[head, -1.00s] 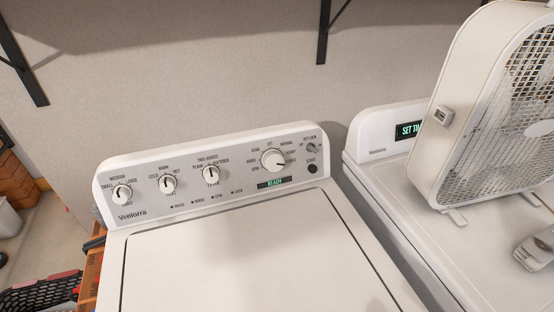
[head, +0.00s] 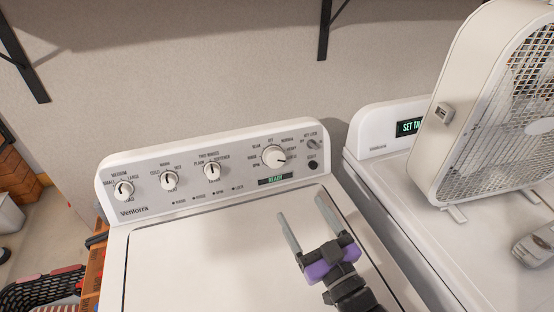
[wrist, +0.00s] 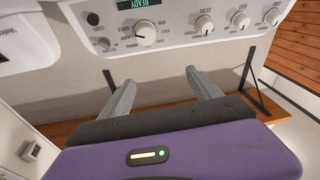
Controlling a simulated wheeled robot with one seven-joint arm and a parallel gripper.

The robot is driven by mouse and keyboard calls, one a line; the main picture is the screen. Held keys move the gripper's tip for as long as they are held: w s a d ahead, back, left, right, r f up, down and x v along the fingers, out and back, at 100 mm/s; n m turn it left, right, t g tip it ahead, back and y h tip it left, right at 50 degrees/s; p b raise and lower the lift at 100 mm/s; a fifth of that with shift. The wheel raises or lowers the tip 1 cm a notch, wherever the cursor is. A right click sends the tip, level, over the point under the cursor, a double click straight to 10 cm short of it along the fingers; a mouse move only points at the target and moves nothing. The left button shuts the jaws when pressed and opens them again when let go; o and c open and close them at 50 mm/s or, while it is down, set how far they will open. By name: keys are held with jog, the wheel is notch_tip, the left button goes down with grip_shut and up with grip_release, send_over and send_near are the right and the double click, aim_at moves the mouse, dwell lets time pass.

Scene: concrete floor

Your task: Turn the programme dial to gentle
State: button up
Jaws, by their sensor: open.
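The programme dial (head: 273,157) is the large white knob at the right end of the washer's grey control panel. A dark mark on it points right and slightly down, toward small labels I cannot read surely. In the wrist view the panel is upside down and the dial (wrist: 145,34) shows near the top. My gripper (head: 300,204) is open and empty above the washer lid, below and right of the dial in the head view. In the wrist view its two fingers (wrist: 161,77) are spread apart, and neither touches the dial.
Three smaller knobs, one of them (head: 212,170), line the panel's left part. A green READY display (head: 276,180) and a black button (head: 312,165) sit below the dial. A box fan (head: 490,120) stands on the neighbouring machine at right. The lid (head: 220,250) is bare.

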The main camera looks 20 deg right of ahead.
aim_at(277, 158)
jog(key=shift+w+d+f+m+g+h+p, duration=0.15)
jog(key=shift+w+f+m+g+h+p, duration=0.4)
jog(key=shift+w, duration=2.95)
jog(key=shift+w+d+f+m+t+h+p, duration=0.1)
jog(key=shift+w+d+m+h+p, duration=0.5)
jog(key=shift+w, duration=2.9)
jog(key=shift+w+a+f+m+g+h+p, duration=0.2)
jog(key=shift+w+m, duration=0.75)
jog(key=shift+w, duration=2.55)
jog(key=c, duration=1.4)
jog(key=shift+a, duration=0.15)
jog(key=shift+m+h+b, duration=0.25)
jog(key=shift+m+b, duration=0.1)
jog(key=shift+m, duration=0.65)
